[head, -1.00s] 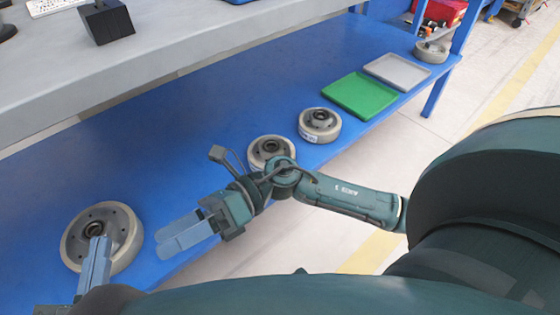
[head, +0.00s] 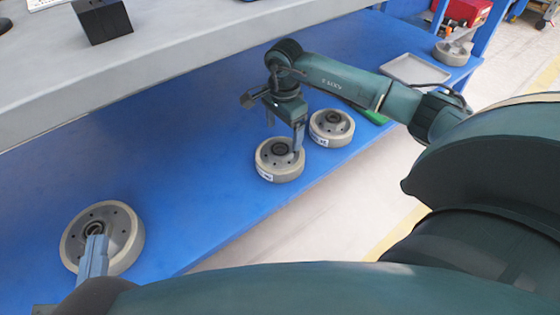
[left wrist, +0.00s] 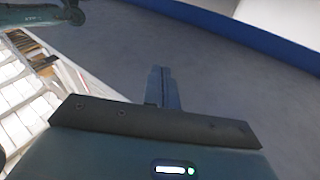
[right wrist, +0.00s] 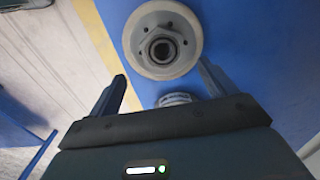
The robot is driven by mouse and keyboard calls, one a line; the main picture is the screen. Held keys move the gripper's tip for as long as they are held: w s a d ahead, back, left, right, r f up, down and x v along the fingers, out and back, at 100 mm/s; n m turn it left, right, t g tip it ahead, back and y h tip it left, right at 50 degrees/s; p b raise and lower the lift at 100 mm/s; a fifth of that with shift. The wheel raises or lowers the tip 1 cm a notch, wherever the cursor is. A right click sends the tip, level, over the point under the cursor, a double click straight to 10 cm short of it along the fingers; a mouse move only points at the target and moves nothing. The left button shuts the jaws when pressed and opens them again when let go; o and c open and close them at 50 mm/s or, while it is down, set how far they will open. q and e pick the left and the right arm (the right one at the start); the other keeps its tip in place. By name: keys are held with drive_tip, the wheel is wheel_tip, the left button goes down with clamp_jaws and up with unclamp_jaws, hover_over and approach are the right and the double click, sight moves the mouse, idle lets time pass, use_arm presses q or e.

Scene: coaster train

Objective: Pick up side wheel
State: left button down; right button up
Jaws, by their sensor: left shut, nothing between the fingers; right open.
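Two grey-beige wheels with hub holes sit side by side on the blue table: a nearer one (head: 272,165) and a farther one (head: 330,130). My right gripper (head: 286,138) points down, open, over the nearer wheel, one finger overlapping its right rim in the head view. In the right wrist view a wheel (right wrist: 162,14) lies just beyond the fingertips, and a labelled piece of another (right wrist: 178,98) shows between the fingers. I cannot tell contact. My left gripper (head: 95,243) is shut and empty, in front of a larger wheel (head: 124,222) at the left.
A grey tray (head: 415,70) and a mostly hidden green tray (head: 373,115) lie behind my right arm. Another wheel (head: 452,54) is at the far end. A grey shelf (head: 180,60) overhangs the back. The blue table (head: 190,190) is clear between the left and nearer wheels.

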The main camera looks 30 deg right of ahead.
sight(279, 143)
drive_tip(key=f, duration=0.1)
drive_tip(key=f+b, duration=0.1)
drive_tip(key=f, duration=0.1)
drive_tip(key=f+b, duration=0.1)
drive_tip(key=f, duration=0.1)
drive_tip(key=shift+w+a, duration=0.25)
drive_tip(key=shift+a, duration=0.1)
drive_tip(key=shift+f+b, duration=0.35)
drive_tip(key=shift+f, duration=0.3)
use_arm(q)
drive_tip(key=shift+w+d+r+m+t+h, duration=0.1)
drive_tip(key=shift+w+r+m+t+h, duration=0.15)
drive_tip(key=shift+r, duration=0.25)
drive_tip(key=shift+d+r+m+t+h, duration=0.1)
drive_tip(key=shift+r+m+t+h, duration=0.05)
drive_tip(key=shift+r+h, duration=0.25)
use_arm(e)
drive_tip(key=shift+r, duration=0.1)
clamp_jaws()
use_arm(q)
drive_tip(key=shift+w, duration=0.1)
use_arm(e)
drive_tip(key=shift+w+r, duration=0.2)
drive_tip(key=shift+r, duration=0.05)
